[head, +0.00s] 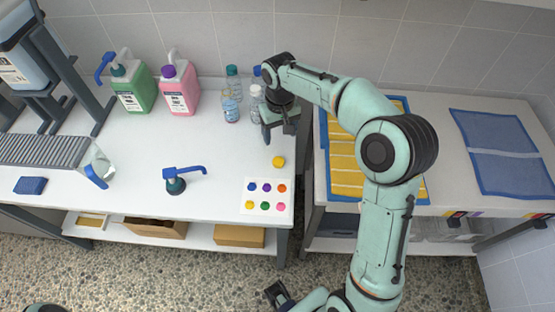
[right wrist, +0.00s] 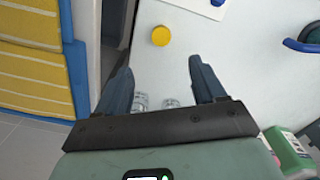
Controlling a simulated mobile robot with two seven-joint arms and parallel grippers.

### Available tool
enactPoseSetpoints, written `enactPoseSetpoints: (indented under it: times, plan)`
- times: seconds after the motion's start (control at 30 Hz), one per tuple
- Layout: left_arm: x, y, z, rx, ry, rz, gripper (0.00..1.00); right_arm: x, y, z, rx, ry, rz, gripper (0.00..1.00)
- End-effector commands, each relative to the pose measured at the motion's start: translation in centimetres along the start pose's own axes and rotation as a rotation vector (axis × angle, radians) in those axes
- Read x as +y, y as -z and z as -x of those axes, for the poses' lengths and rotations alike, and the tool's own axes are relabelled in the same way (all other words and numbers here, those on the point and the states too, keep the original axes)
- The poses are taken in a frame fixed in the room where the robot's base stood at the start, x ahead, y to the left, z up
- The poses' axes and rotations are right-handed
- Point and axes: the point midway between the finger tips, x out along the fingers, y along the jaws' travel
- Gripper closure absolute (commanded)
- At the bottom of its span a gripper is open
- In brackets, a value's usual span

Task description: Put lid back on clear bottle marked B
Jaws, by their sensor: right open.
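Several small clear bottles stand at the back of the white table, left of my right gripper. One has a teal cap (head: 232,70), and one in front has a printed label (head: 230,108). Another clear bottle (head: 256,104) is close beside the gripper. No letter B is readable. A yellow lid (head: 279,161) lies on the table in front of the gripper; it also shows in the right wrist view (right wrist: 160,36). My right gripper (head: 281,138) is open and empty above the table. Clear bottle parts (right wrist: 141,101) show low between its fingers in the wrist view.
A card with coloured dots (head: 250,207) lies near the front edge. A loose pump head (head: 176,185) stands mid-table; green (head: 133,95) and pink (head: 180,97) jugs stand behind. Across a gap to the right is a bench with yellow towels (head: 344,170). The table's middle is mostly clear.

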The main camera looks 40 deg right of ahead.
Motion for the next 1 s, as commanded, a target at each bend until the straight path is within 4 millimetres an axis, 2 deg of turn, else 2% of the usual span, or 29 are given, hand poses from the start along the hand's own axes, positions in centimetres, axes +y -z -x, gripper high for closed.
enactPoseSetpoints:
  times: [0.13, 0.4, 0.5, 0.9, 1.0]
  plan:
    - [-0.1, 0.0, -0.2, -0.001, 0.000, 0.000, 0.57, 0.0, -0.1, -1.5, -0.004, -0.001, 0.000, 0.31]
    - [-0.3, -0.1, -0.9, -0.003, 0.001, 0.001, 0.57, 0.0, -0.1, -6.6, -0.004, 0.000, 0.000, 0.31]
    - [-0.4, -0.1, -1.0, -0.003, 0.001, 0.001, 0.57, 0.0, -0.1, -7.7, -0.003, 0.000, 0.001, 0.31]
    - [-0.4, -0.1, -1.0, -0.003, 0.001, 0.001, 0.57, 0.0, 0.0, -8.2, -0.001, 0.000, 0.000, 0.31]
    - [-0.4, -0.1, -1.0, -0.003, 0.001, 0.001, 0.57, 0.0, -0.1, -9.0, -0.003, 0.000, -0.001, 0.31]
